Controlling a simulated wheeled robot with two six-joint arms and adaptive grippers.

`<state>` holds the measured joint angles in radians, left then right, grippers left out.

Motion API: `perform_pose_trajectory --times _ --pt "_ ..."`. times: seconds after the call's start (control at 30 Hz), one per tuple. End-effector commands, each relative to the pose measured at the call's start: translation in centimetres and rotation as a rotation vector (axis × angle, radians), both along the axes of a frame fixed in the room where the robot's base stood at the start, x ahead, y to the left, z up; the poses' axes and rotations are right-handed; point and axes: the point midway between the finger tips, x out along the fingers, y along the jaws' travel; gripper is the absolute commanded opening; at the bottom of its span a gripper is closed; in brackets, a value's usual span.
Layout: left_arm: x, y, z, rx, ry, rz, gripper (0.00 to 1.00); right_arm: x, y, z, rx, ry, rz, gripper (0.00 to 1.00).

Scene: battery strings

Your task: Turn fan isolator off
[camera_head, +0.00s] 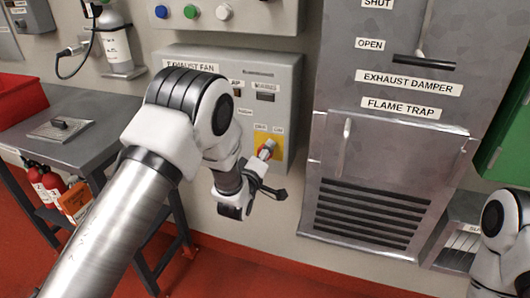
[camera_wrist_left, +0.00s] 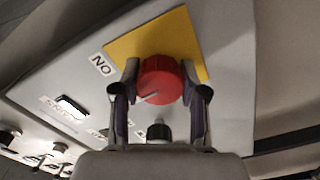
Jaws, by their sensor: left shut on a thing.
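The fan isolator is a red rotary knob (camera_wrist_left: 160,80) on a yellow plate (camera_wrist_left: 158,38) in the left wrist view, with a label reading "ON" beside the plate. In the head view the red knob (camera_head: 267,149) sits low on the grey exhaust fan box (camera_head: 284,84). My left gripper (camera_wrist_left: 160,92) is shut on the red knob, one finger on each side of it. In the head view my left gripper (camera_head: 264,172) is at the box, partly hidden by its own wrist. My right gripper is not in view; only part of my right arm shows at the right edge.
A steel exhaust damper and flame trap panel (camera_head: 390,130) with a louvred grille stands right of the box. A grey bench (camera_head: 95,110) with a red bin (camera_head: 18,100) is at the left. Fire extinguishers (camera_head: 48,183) stand under it. Coloured buttons (camera_head: 192,12) are above the box.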

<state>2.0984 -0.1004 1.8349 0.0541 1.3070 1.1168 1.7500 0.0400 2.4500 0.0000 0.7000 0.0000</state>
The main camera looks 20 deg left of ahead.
Motion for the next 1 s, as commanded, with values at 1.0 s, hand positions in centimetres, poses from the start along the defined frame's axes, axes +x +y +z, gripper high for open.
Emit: perform_pose_trajectory --times 1.0 --pt "0.03 0.07 0.02 -0.692 0.021 0.001 0.08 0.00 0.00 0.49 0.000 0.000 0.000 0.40"
